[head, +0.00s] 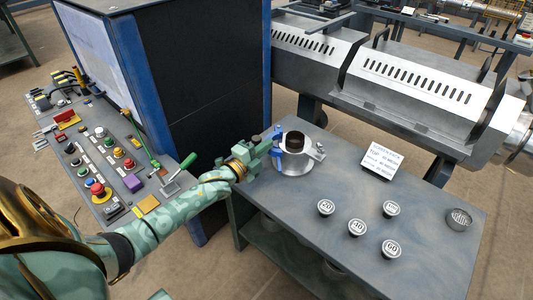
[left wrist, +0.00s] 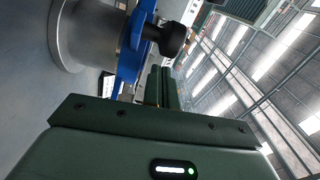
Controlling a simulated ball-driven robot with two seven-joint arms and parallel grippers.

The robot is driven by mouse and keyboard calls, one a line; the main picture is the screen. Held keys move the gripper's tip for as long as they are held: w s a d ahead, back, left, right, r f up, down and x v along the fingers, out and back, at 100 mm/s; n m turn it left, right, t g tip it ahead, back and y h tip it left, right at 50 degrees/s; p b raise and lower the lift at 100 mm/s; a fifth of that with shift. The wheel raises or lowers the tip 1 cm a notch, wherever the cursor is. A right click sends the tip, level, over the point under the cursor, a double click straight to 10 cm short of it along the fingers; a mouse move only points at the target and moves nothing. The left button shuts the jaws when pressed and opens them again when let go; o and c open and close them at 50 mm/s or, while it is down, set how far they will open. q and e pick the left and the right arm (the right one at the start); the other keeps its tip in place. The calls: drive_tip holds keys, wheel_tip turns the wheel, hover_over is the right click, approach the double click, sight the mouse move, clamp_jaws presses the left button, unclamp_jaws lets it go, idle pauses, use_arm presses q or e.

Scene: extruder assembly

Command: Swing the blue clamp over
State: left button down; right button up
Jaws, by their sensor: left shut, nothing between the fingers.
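The blue clamp (head: 277,151) is at the left side of a round metal fixture (head: 296,166) on the grey table. A dark round piece (head: 294,141) sits in the fixture's top. My left gripper (head: 274,140) is shut and empty, with its fingertips right beside the clamp; I cannot tell whether they touch it. My right gripper is out of view.
Several round numbered pieces (head: 357,228) stand on the table's front half. A control panel (head: 128,170) and a dark cabinet (head: 200,80) are to the left.

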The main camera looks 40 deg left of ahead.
use_arm(q)
drive_tip(key=shift+s+a, duration=0.25)
drive_tip(key=shift+a, duration=0.55)
drive_tip(key=shift+a, duration=0.15)
drive_tip(key=a, duration=0.5)
drive_tip(key=shift+w+b, duration=0.1)
drive_tip(key=shift+b, duration=0.3)
drive_tip(key=shift+r, duration=0.1)
